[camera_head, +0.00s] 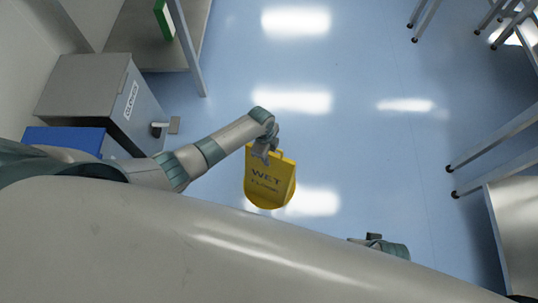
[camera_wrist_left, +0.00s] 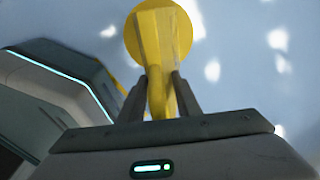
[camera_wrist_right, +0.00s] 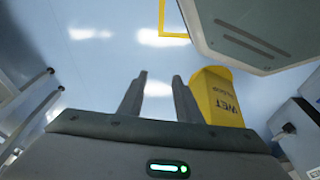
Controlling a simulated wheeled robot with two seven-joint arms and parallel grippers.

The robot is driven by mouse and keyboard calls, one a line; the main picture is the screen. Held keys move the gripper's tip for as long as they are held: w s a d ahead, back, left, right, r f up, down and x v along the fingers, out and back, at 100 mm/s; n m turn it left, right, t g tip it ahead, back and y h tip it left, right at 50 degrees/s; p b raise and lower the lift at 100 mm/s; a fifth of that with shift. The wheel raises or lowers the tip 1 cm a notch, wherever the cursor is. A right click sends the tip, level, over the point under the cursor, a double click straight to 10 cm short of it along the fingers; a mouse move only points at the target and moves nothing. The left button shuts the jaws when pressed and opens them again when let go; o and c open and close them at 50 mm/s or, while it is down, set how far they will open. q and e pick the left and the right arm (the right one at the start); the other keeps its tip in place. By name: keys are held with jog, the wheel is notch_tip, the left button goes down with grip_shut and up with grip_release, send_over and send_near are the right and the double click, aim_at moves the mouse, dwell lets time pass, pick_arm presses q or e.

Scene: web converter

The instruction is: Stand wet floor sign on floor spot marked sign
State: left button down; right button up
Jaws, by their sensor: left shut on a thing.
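The yellow wet floor sign (camera_head: 268,182) hangs below my left gripper (camera_head: 268,152) in the head view, its printed face up toward the camera. My left gripper is shut on the top part of the sign; in the left wrist view the sign (camera_wrist_left: 162,40) shows between the fingers (camera_wrist_left: 160,98). In the right wrist view the sign (camera_wrist_right: 218,98) is to the right of my right gripper (camera_wrist_right: 158,98), whose fingers are apart and empty. A yellow outline (camera_wrist_right: 163,20) on the floor shows at the top of that view, partly hidden; no label on it is readable.
A grey bin (camera_head: 97,92) and a blue box (camera_head: 65,138) stand at left, near my left arm. A table (camera_head: 160,40) stands behind them. Metal table legs (camera_head: 490,140) line the right side. The blue floor (camera_head: 350,110) between is clear.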

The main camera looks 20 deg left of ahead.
jog(key=shift+r, duration=0.1)
pick_arm(q)
jog(key=c, duration=1.3)
grip_release()
pick_arm(e)
jog(key=shift+r, duration=0.1)
pick_arm(q)
jog(key=r, duration=0.4)
jog(key=a+r+p, duration=0.1)
jog(key=r, duration=0.3)
jog(key=r+p, duration=0.1)
jog(key=r, duration=0.3)
jog(key=shift+a, duration=0.2)
pick_arm(e)
notch_tip(320, 180, down, 8)
jog(key=shift+s+r, duration=0.15)
jog(key=shift+d, duration=0.1)
